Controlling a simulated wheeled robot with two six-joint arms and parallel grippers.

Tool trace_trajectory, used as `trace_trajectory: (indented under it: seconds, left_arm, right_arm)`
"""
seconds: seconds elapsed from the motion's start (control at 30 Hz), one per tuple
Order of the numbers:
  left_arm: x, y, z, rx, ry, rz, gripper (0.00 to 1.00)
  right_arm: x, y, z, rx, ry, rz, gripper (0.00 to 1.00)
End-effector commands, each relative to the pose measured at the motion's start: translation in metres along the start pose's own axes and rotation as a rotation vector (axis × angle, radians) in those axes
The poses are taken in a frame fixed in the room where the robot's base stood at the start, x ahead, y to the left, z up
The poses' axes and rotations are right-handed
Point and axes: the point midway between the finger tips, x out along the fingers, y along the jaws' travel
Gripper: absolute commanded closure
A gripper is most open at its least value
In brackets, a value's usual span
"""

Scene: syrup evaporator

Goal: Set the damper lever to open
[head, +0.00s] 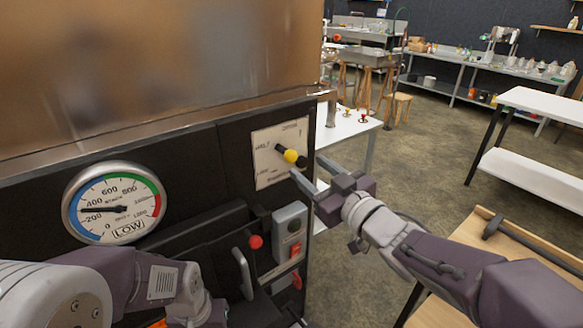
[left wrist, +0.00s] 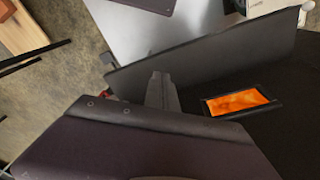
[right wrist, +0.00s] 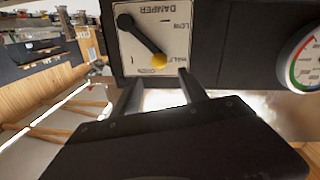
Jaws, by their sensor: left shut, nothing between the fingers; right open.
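The damper lever (head: 290,156) is a black arm with a yellow knob on a pale dial plate (head: 267,166) at the right end of the black evaporator front. In the right wrist view the plate appears upside down, with DAMPER, LOW and HALF readable; the lever's yellow knob (right wrist: 159,61) shows near the HALF and edge markings. The exact setting is hard to tell. My right gripper (head: 308,172) is open just in front of the knob, which lies between and beyond its fingertips, apparently not held. My left gripper (left wrist: 160,78) is shut and empty, low before the front.
A round gauge (head: 117,204) is left of the plate. Below the plate are a grey switch box (head: 290,232) with a red switch and a red ball knob (head: 256,242). An orange-glowing window (left wrist: 237,102) is near my left gripper. A wooden table (head: 483,226) stands right.

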Motion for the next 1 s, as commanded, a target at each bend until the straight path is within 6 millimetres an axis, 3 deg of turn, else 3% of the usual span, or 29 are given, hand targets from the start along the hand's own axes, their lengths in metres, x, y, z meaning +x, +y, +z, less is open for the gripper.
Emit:
trace_trajectory:
  seconds: [0.27, 0.5, 0.7, 1.0]
  left_arm:
    - [0.007, 0.000, 0.000, 0.000, 0.001, 0.000, 1.00]
    - [0.015, 0.000, 0.001, 0.000, 0.001, 0.000, 1.00]
    - [0.017, 0.000, 0.001, 0.000, 0.001, 0.000, 1.00]
    - [0.017, 0.000, 0.001, 0.000, 0.001, 0.000, 1.00]
  right_arm:
    - [0.008, -0.002, 0.006, 0.001, -0.002, -0.002, 0.49]
    - [0.057, -0.002, 0.007, 0.002, -0.003, -0.002, 0.49]
    - [0.086, -0.002, 0.006, 0.001, -0.002, -0.001, 0.49]
    - [0.091, -0.001, 0.005, 0.002, -0.003, 0.001, 0.49]
